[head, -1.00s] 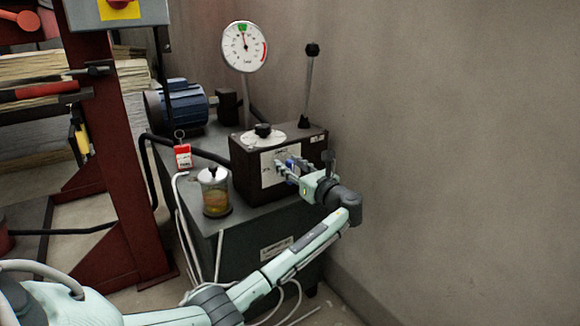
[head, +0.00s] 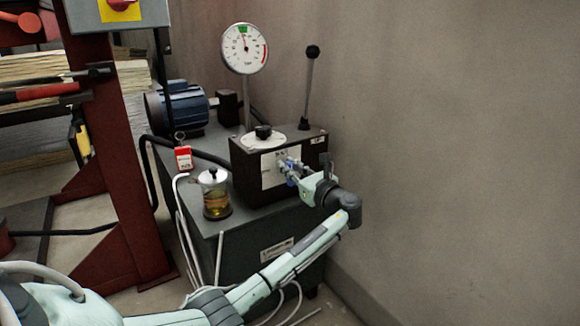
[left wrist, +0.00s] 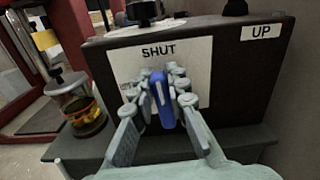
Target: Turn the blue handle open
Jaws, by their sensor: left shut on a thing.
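The blue handle (left wrist: 161,98) sits on the front of a dark brown box (head: 248,168), over a white label (left wrist: 200,62) that reads "SHUT" above it. In the left wrist view the handle is nearly upright with a slight tilt. My left gripper (left wrist: 160,84) is shut on the blue handle, one finger on each side. In the head view the left gripper (head: 289,170) reaches the box face from the right, and its fingers partly hide the handle. My right gripper is not in view.
A pressure gauge (head: 245,48) and a black-knobbed lever (head: 308,85) rise behind and on the box. A jar of amber liquid (head: 215,193) and a red tag (head: 183,158) are to the left. A bare wall (head: 460,150) is at the right.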

